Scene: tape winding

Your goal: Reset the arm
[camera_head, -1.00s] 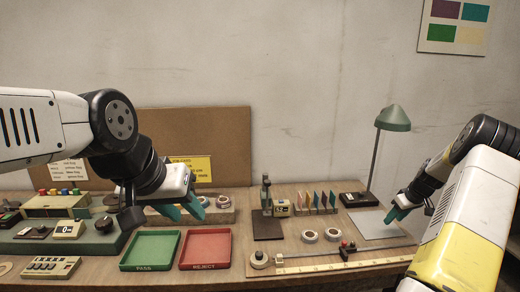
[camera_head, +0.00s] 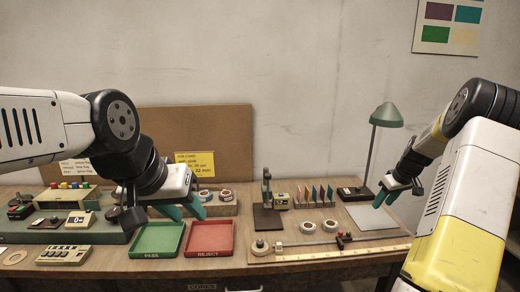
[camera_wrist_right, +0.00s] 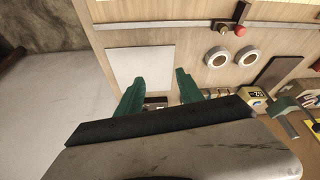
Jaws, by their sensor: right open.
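My left gripper (camera_head: 190,206) hangs in front of the brown board, above the table behind the green and red trays. Its teal fingers look slightly apart, with nothing clearly between them. My right gripper (camera_head: 384,198) is above the white sheet (camera_head: 366,216) at the right of the table. In the right wrist view its two green fingers (camera_wrist_right: 158,88) stand wide apart and empty. The white sheet also shows in that view (camera_wrist_right: 138,62), beyond the fingers.
A green PASS tray (camera_head: 157,240) and a red REJECT tray (camera_head: 208,239) stand at the front. Two tape rolls (camera_head: 318,226) lie near a ruler strip (camera_head: 340,249). A green lamp (camera_head: 386,116) stands behind my right gripper. Control boxes (camera_head: 66,222) fill the left side.

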